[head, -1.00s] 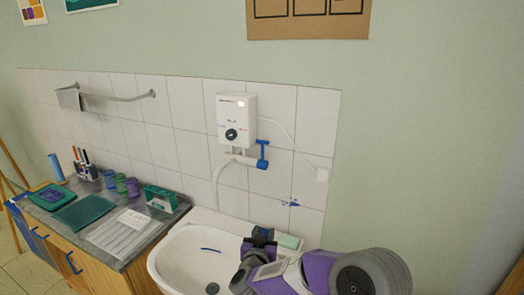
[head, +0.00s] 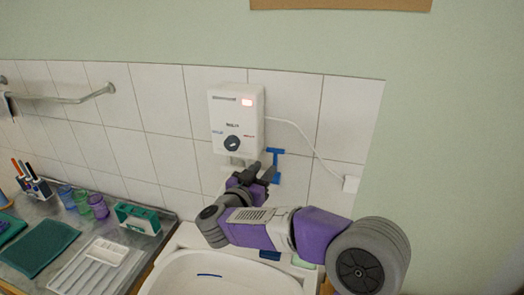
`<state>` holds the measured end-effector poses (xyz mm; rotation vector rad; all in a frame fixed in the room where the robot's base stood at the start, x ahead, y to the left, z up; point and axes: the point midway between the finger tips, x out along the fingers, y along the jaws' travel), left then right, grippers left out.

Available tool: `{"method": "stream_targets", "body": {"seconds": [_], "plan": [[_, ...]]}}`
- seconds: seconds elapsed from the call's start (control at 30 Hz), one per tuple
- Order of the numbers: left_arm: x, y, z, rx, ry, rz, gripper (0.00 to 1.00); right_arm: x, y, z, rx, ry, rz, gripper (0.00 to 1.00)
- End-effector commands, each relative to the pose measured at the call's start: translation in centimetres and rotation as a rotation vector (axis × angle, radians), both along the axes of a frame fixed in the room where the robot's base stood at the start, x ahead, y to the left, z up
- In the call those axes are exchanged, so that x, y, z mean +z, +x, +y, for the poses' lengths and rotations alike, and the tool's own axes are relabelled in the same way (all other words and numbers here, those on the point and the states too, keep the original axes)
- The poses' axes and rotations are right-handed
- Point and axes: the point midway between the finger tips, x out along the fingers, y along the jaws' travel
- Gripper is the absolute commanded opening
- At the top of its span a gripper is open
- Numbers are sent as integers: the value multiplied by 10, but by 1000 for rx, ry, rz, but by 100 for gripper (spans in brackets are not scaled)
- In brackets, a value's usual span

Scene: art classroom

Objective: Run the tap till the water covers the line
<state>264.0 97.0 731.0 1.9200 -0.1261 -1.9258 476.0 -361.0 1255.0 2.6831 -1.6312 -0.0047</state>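The white water heater (head: 236,122) hangs on the tiled wall, with a dark knob and a lit red display. The blue tap handle (head: 277,166) sits below its right side. My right gripper (head: 262,172) is raised just left of this handle; its fingers look parted with nothing between them, and I cannot tell whether they touch the handle. The white basin (head: 180,265) is below, with a blue line (head: 209,275) on its inner back wall. No water shows in the visible part. The spout is hidden behind my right arm. My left gripper is out of view.
A counter at left holds a green box (head: 137,217), a white tray (head: 92,270), a green cloth (head: 38,249), coloured cups and a pen holder (head: 37,187). A white cable runs to a wall box (head: 351,184). The wall at right is bare.

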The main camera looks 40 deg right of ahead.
Motion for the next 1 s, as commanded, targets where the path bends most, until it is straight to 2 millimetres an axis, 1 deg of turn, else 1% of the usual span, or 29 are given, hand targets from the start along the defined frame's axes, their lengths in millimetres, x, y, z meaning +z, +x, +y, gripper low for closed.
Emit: {"method": "stream_targets", "body": {"seconds": [0.3,0.4,0.53,0.8,0.83,1.0], "plan": [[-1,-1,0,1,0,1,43,-1,21,-44,-4,0,1,36],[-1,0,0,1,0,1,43,-1,27,-54,-3,1,0,36],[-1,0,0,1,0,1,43,-1,32,-62,0,0,0,36],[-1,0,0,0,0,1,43,0,33,-63,0,-1,0,36],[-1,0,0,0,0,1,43,0,33,-63,0,-1,0,34],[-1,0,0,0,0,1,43,0,33,-63,0,0,0,8]]}}
